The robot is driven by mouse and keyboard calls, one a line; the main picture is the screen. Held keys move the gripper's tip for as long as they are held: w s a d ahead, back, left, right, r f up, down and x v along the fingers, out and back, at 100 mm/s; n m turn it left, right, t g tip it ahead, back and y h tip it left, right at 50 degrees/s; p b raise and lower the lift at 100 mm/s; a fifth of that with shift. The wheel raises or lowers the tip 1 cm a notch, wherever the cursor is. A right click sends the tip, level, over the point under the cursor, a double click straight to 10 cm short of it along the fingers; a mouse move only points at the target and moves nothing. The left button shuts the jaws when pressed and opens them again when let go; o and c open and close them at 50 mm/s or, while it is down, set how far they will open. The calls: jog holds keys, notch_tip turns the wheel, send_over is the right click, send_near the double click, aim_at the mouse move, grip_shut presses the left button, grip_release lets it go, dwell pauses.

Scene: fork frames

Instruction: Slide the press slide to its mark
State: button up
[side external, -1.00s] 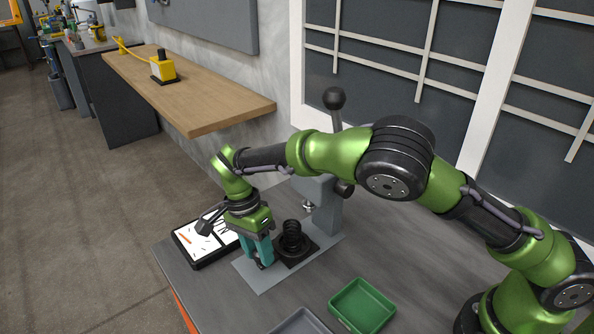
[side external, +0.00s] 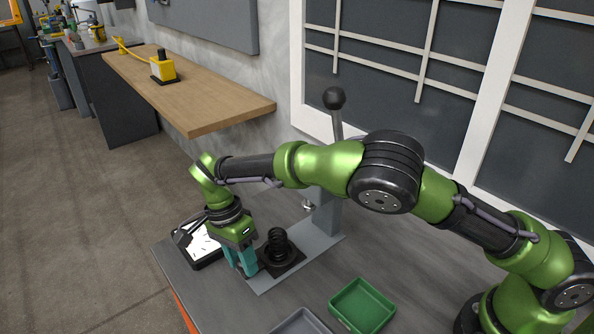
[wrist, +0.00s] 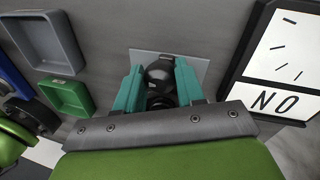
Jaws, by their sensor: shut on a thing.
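The press slide (side external: 279,255) is a black square block with a dark coiled post, on a light grey base plate (side external: 262,285) under the press. My gripper (side external: 242,268) has teal fingers and is low at the slide's left side, shut on a part of it. In the wrist view, a round black knob of the slide (wrist: 159,73) sits between the two fingers (wrist: 158,84). The fingers hide much of the slide there. I cannot make out the mark in either view.
A black-framed white board (side external: 200,246) lies close left of my gripper; it reads "NO" in the wrist view (wrist: 285,70). A green tray (side external: 362,304) and a grey tray (side external: 300,322) stand at the front. The press column (side external: 327,215) and ball-topped lever (side external: 334,99) rise behind.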

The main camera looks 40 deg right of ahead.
jog(key=shift+a+r, duration=0.1)
jog(key=shift+a, duration=2.05)
jog(key=o, duration=1.1)
